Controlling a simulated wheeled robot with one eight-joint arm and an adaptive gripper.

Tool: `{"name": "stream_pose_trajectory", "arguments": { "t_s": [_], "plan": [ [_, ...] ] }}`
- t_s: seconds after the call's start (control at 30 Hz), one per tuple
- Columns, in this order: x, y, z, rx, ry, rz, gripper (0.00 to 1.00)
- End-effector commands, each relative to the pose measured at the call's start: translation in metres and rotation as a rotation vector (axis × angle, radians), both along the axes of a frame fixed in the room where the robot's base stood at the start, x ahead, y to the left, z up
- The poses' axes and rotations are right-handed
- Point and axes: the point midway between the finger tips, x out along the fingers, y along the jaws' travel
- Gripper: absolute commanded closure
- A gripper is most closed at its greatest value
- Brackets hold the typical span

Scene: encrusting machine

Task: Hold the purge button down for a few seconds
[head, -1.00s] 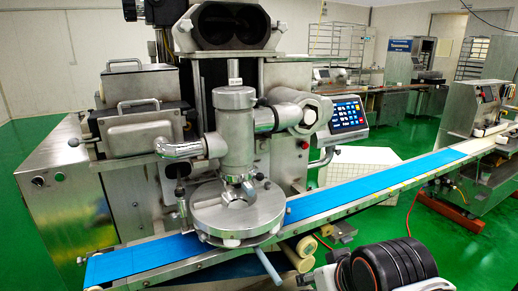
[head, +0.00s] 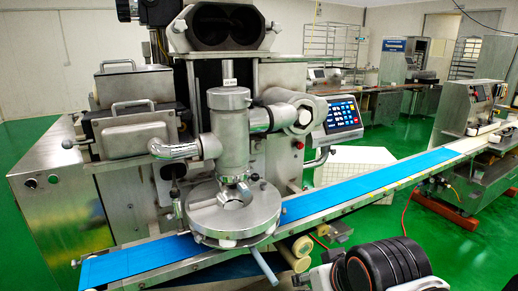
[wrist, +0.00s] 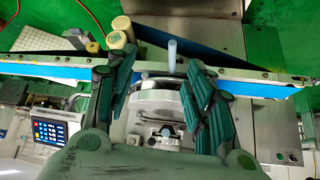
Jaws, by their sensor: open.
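The encrusting machine's control panel (head: 342,115) has a lit touchscreen with several blue keys and stands right of the central steel head. It also shows at the lower left in the wrist view (wrist: 55,131). A small red button (head: 300,145) sits on the machine front below and left of the panel. No label for the purge button is legible, so I cannot tell which control it is. My gripper (wrist: 158,75) shows its green-padded fingers spread apart, with nothing between them in its grasp. The panel lies left of the fingers in the wrist view, apart from them. The gripper is not seen in the head view.
A blue conveyor belt (head: 380,180) crosses in front of the machine under the round steel disc (head: 232,212). A pale rod (head: 263,266) juts out below the disc.

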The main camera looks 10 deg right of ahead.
Motion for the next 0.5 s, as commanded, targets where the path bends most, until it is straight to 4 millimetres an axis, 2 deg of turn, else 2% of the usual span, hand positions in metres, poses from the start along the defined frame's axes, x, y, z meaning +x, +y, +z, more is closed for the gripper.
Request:
{"name": "stream_pose_trajectory", "arguments": {
  "t_s": [0.03, 0.2, 0.5],
  "plan": [
    [0.0, 0.0, -0.0001, 0.0, 0.0, 0.0, 0.61],
    [0.0, 0.0, 0.0, 0.0, 0.0, 0.0, 0.99],
    [0.0, 0.0, 0.0, 0.0, 0.0, 0.0, 1.0]
  ]
}}
